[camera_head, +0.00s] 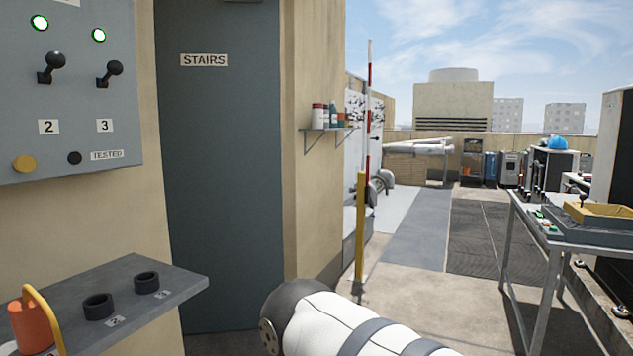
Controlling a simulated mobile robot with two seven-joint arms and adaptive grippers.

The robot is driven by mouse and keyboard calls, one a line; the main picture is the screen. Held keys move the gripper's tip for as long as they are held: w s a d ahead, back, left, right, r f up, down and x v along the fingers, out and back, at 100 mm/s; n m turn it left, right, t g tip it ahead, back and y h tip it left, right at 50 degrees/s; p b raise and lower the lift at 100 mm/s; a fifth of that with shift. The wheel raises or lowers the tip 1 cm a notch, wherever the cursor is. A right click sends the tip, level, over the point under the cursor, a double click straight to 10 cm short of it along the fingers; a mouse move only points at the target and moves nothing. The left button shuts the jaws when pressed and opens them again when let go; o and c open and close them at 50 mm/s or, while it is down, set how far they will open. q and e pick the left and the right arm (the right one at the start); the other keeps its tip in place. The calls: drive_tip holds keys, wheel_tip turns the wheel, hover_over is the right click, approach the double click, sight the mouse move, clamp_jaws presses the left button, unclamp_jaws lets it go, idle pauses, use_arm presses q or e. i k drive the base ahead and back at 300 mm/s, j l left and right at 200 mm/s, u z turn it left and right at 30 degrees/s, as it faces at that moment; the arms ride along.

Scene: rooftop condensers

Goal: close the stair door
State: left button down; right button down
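The stair door (222,190) is a tall grey panel in the beige wall at left centre, with a small STAIRS sign (204,60) high on it. Its top is out of frame, and I see no handle on the part in view. I cannot tell whether it is fully shut or ajar. A white link of my arm with dark bands crosses the bottom centre, in front of the floor near the door's lower right. Neither of my grippers is in view.
A grey shelf (185,283) with black rings and an orange container (33,328) juts out at lower left, under a switch panel (70,145). A yellow post (360,228) stands right of the door. A metal table (550,243) stands at right. The walkway between is clear.

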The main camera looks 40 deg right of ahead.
sight(218, 65)
drive_tip(key=z, duration=0.7)
